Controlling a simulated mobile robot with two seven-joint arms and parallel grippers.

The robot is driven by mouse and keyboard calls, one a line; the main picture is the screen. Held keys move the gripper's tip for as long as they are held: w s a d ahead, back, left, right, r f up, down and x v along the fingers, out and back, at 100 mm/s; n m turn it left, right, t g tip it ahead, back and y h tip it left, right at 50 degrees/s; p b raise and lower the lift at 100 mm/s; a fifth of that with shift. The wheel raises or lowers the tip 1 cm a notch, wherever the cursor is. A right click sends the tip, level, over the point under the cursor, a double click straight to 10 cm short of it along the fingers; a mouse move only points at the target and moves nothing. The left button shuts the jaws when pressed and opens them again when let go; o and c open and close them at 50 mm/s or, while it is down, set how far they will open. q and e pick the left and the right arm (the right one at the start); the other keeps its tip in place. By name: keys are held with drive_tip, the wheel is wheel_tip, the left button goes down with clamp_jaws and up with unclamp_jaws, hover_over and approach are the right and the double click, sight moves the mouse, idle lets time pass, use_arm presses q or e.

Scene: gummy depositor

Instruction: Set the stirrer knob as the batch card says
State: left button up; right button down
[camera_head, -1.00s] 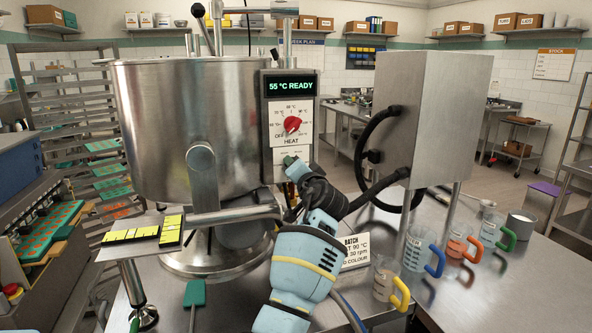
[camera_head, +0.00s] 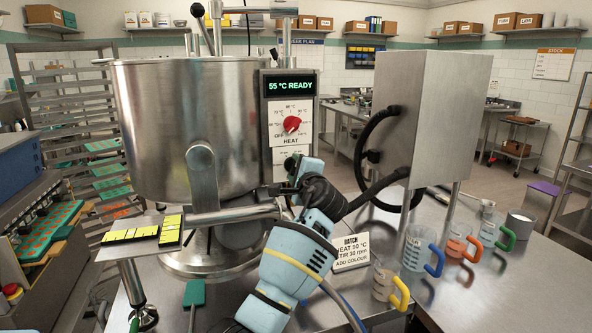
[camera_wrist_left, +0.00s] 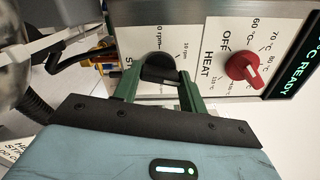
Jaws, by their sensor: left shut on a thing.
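The control panel (camera_head: 266,140) on the kettle reads 55 °C READY. Its red heat knob (camera_head: 292,124) also shows in the left wrist view (camera_wrist_left: 241,69). Below it on the panel is the dark stirrer knob (camera_wrist_left: 160,68), beside a scale with rpm marks. My left gripper (camera_wrist_left: 157,78) is shut on this knob, one green finger on each side. In the head view my left gripper (camera_head: 301,172) covers the knob, and its pointer cannot be read. The batch card (camera_head: 351,252) reads heat 90 °C, stir 30 rpm, add colour. My right gripper is not in view.
The steel kettle (camera_head: 185,125) stands left of the panel. A grey cabinet (camera_head: 432,115) with a dark hose stands to the right. Several measuring jugs with coloured handles, such as the yellow-handled one (camera_head: 386,281), stand on the table at front right.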

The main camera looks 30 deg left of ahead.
use_arm(q)
drive_tip(key=m, duration=0.7)
drive_tip(key=shift+a, duration=0.1)
drive_tip(key=shift+r+m, duration=0.1)
drive_tip(key=shift+m, duration=3.8)
drive_tip(key=o, duration=1)
drive_tip(key=shift+s, duration=0.1)
drive_tip(key=v, duration=0.7)
drive_tip(key=shift+s+d, duration=0.2)
drive_tip(key=shift+d, duration=0.15)
